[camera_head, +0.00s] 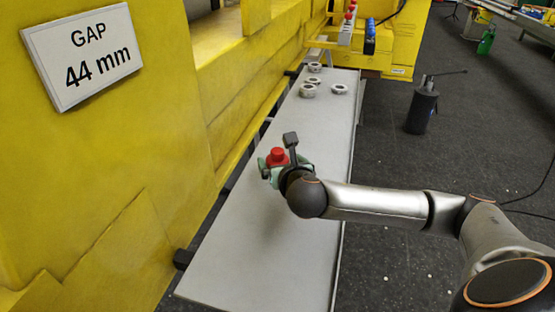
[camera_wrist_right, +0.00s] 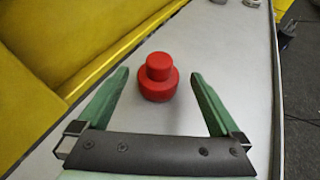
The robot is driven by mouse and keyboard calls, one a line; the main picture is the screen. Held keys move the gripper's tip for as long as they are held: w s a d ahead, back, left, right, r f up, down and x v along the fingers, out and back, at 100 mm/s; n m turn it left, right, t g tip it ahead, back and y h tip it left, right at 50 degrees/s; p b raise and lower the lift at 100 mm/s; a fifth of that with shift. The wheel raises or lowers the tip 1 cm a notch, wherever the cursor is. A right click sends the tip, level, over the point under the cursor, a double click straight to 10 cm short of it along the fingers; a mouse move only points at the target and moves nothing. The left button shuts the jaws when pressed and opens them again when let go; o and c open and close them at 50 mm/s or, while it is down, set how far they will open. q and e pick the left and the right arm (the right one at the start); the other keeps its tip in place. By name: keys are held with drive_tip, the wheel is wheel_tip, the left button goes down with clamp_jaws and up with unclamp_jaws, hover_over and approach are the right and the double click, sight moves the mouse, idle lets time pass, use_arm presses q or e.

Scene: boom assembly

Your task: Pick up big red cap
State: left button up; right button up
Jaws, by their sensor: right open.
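The big red cap (camera_head: 277,157) stands on the grey bench (camera_head: 268,235) in the head view, partly hidden by my right gripper (camera_head: 272,170). In the right wrist view the cap (camera_wrist_right: 158,78) is a wide red base with a narrower round top, upright. My right gripper (camera_wrist_right: 165,92) has two green fingers, spread wide and empty. The cap lies between the fingers, near the level of their tips and a little left of the middle. No contact shows. My left gripper is in neither view.
Several metal rings (camera_head: 309,90) lie at the far end of the bench. A yellow machine wall (camera_head: 110,190) with a gap sign (camera_head: 83,56) runs along the left side. A dark canister (camera_head: 422,108) stands on the floor to the right. The near bench is clear.

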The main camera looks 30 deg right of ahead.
sight(279, 158)
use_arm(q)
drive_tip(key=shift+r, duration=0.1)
use_arm(e)
drive_tip(key=shift+x, duration=1.7)
drive_tip(key=shift+r, duration=0.1)
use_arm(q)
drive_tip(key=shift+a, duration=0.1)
use_arm(e)
drive_tip(key=c, duration=1.5)
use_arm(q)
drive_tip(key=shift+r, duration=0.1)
use_arm(e)
drive_tip(key=shift+r, duration=0.1)
